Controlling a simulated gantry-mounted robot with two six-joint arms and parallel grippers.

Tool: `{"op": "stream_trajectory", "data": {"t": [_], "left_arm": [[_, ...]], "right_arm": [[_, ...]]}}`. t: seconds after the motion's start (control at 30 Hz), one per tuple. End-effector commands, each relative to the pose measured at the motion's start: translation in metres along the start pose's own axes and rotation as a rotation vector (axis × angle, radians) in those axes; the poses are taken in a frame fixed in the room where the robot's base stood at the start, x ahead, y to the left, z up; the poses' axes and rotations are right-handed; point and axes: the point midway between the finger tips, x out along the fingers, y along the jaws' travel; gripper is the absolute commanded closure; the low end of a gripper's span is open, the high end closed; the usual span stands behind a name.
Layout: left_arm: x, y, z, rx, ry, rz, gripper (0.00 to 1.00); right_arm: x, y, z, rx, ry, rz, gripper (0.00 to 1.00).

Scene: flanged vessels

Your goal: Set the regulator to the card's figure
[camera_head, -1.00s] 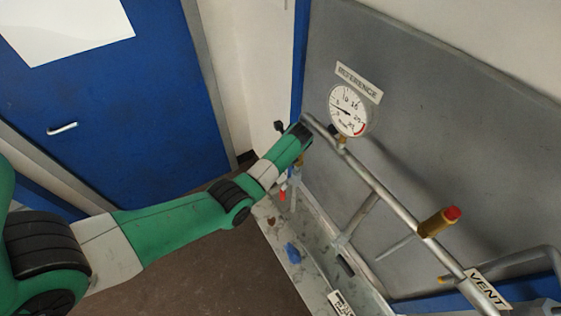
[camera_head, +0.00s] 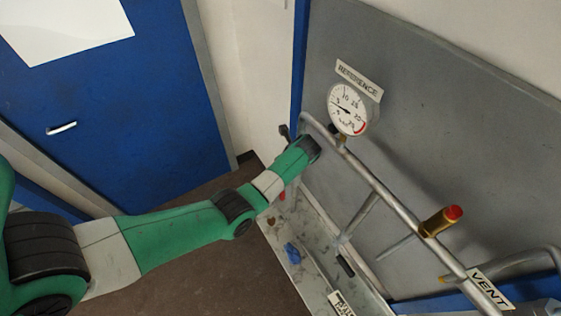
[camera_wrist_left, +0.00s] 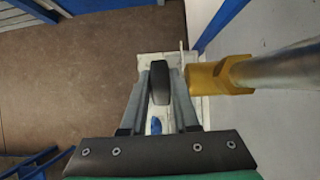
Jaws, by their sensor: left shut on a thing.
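A round white gauge (camera_head: 348,109) with a red arc stands on the pipe below a REFERENCE label. Its needle is too small to read surely. My left arm reaches to the pipe's far end, where its own links hide most of the gripper. In the left wrist view my left gripper (camera_wrist_left: 160,88) is shut on a dark rounded knob (camera_wrist_left: 159,80), which sits between the two grey fingers. A brass fitting (camera_wrist_left: 206,78) on a pipe is just right of the fingers. A partly cut-off lettered card (camera_head: 341,304) lies at the bottom edge. My right gripper is out of view.
A silver pipe (camera_head: 380,186) runs along the grey panel (camera_head: 430,120). A brass valve with a red cap (camera_head: 441,220) and a VENT label (camera_head: 488,290) are on the right. A blue object (camera_head: 292,253) lies on the tray (camera_head: 310,262). A blue door (camera_head: 110,110) stands left.

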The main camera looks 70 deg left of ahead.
Motion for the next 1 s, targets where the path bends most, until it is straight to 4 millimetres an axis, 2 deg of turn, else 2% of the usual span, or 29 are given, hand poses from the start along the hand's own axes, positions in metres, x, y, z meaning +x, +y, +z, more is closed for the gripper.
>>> {"op": "stream_trajectory", "data": {"t": [0.17, 0.37, 1.0], "left_arm": [[0.002, -0.001, -0.006, 0.003, -0.145, -0.001, 1.0], [0.005, -0.001, -0.013, 0.002, -0.334, -0.003, 1.0], [0.011, 0.0, -0.025, -0.005, -0.904, -0.003, 1.0]], "right_arm": [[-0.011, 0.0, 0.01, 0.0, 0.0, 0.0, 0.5], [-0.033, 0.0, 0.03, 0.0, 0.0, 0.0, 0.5], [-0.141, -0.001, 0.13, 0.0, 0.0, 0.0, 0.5]]}}
